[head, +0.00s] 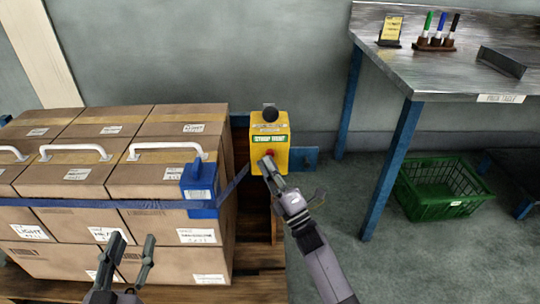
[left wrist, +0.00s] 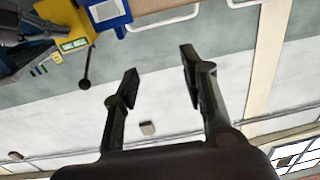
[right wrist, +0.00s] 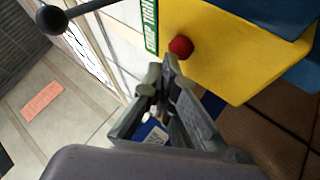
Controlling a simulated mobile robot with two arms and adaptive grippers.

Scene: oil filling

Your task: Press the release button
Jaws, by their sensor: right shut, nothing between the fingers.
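The yellow strap unit (head: 259,139) stands right of the strapped boxes, with a black knob on top and a green label. Its red release button (head: 268,154) is on the front face; it also shows as a red knob in the right wrist view (right wrist: 181,47). My right gripper (head: 265,162) is shut and empty, its tips right by the button. In the right wrist view the tips (right wrist: 160,72) are just below the button; whether they touch cannot be told. My left gripper (head: 133,242) is open and empty in front of the boxes; it also shows in the left wrist view (left wrist: 158,62).
Stacked cartons (head: 117,240) on a wooden pallet carry a blue strap with a blue buckle (head: 199,184) and white handles. A metal table (head: 445,75) with markers stands at right. A green crate (head: 443,188) sits on the floor beneath it.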

